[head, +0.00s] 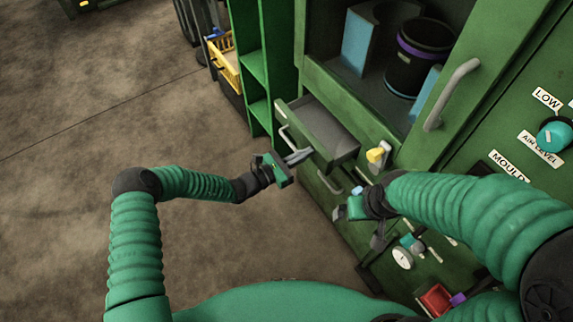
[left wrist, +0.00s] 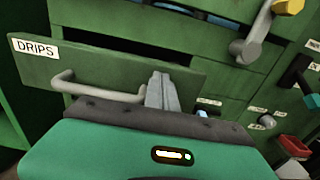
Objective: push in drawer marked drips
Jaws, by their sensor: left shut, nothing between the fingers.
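The drawer (head: 322,127) stands pulled out of the green cabinet, its grey inside empty. In the left wrist view its green front (left wrist: 120,68) carries the label DRIPS (left wrist: 35,49) at the left and a grey bar handle (left wrist: 95,88). My left gripper (head: 300,156) is shut and empty, at the drawer front. In the left wrist view its fingers (left wrist: 162,92) are just right of the handle and overlap the front; I cannot tell whether they touch it. My right gripper (head: 356,207) is below and right of the drawer; its fingers are not clear.
A yellow-knobbed lever (head: 377,155) sits right of the drawer. Above is an open compartment with a dark bucket (head: 418,55). A grey door handle (head: 450,95) sticks out at the right. A yellow basket (head: 225,60) is behind left. The floor at left is clear.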

